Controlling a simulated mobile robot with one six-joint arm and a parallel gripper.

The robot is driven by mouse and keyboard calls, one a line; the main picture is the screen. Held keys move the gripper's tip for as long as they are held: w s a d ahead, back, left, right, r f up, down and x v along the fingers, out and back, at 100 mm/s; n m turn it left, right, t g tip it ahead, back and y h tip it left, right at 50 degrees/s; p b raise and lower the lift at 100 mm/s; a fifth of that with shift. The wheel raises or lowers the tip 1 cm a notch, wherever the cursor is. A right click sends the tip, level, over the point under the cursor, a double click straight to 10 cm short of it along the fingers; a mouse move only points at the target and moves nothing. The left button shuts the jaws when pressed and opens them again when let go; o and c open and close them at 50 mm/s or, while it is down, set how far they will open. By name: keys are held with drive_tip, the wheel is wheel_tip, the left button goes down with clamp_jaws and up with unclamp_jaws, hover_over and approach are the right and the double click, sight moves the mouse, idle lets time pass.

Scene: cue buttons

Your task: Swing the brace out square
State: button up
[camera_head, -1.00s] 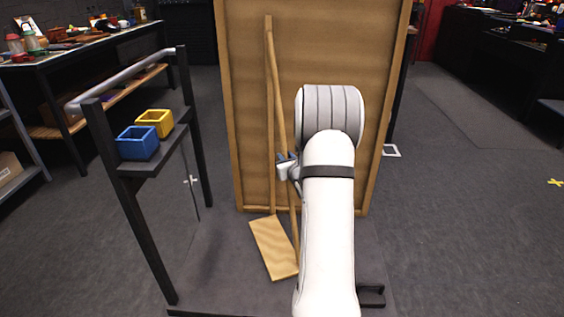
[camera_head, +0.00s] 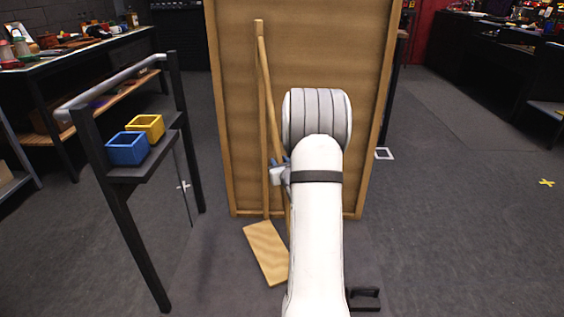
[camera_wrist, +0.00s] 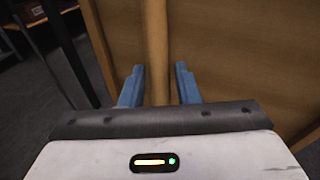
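The tall wooden panel (camera_head: 330,60) stands upright in front of me. A thin upright wooden strip (camera_head: 261,130) runs down its face. The brace (camera_head: 272,115), a slim wooden bar, leaves this strip near the top and slants slightly right going down; my arm hides its lower part. My gripper (camera_head: 281,173) is at about mid-height by the brace, largely behind my arm. In the wrist view, my gripper (camera_wrist: 159,85) has its two blue fingers apart. A wooden bar (camera_wrist: 155,45), seemingly the brace, runs between them with a gap on each side.
A tilted wooden board (camera_head: 266,252) lies low at the panel's foot. At left, a dark stand (camera_head: 130,225) with a grey rail holds a blue bin (camera_head: 127,148) and a yellow bin (camera_head: 146,126). Open floor (camera_head: 470,220) lies to the right.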

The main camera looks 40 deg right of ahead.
drive_tip(key=p+v, duration=0.1)
drive_tip(key=v, duration=0.6)
drive_tip(key=shift+s+p, duration=0.2)
drive_tip(key=shift+p, duration=0.15)
drive_tip(key=shift+r, duration=0.15)
drive_tip(key=shift+c, duration=0.3)
